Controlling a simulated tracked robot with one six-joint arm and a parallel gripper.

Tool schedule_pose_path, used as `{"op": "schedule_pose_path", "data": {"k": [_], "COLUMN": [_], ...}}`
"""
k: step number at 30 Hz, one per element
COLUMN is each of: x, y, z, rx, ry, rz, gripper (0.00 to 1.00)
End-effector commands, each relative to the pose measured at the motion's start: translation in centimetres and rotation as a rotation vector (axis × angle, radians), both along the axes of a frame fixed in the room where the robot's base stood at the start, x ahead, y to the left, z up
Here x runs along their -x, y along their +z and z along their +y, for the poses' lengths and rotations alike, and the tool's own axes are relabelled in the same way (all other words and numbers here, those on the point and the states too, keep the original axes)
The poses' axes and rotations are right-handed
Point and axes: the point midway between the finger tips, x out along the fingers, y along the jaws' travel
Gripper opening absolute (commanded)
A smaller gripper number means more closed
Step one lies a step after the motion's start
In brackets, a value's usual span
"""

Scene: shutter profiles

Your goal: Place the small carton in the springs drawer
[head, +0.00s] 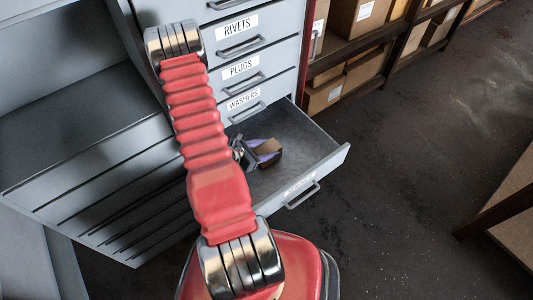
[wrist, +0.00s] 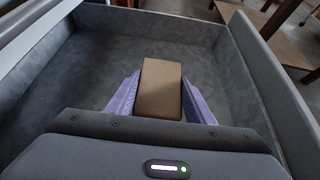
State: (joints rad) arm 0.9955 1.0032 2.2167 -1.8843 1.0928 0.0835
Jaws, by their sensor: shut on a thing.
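The small carton (wrist: 160,88) is a brown box held between the purple fingers of my gripper (wrist: 160,100). My gripper is shut on it, with a finger against each side. In the head view the carton (head: 269,147) and my gripper (head: 264,156) show over the inside of the open bottom drawer (head: 325,150). The drawer's grey floor (wrist: 75,85) is bare around the carton in the wrist view. I cannot tell whether the carton touches the floor. The drawer's front label is too faint to read, and my red arm hides part of the drawer.
Closed drawers labelled rivets (head: 238,27), plugs (head: 240,68) and washers (head: 243,99) are above the open one. Grey shelving (head: 70,110) stands at the left. Shelves with cardboard boxes (head: 360,15) stand behind. The dark floor (head: 420,130) at the right is clear.

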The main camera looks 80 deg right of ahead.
Motion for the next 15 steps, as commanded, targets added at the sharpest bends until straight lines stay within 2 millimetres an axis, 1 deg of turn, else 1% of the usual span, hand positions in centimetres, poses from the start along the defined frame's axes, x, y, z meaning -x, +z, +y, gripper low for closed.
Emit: {"op": "schedule_pose_path", "data": {"k": [1,4,15], "x": [0.03,0.04,0.07], "y": [-0.54,-1.16,-1.37], "z": [0.01,-0.01,-0.02], "rx": [-0.001,0.001,0.002], "ry": [0.0,-0.001,-0.002], "rz": [0.001,0.0,0.0], "gripper": [0.19,0.19,0.19]}}
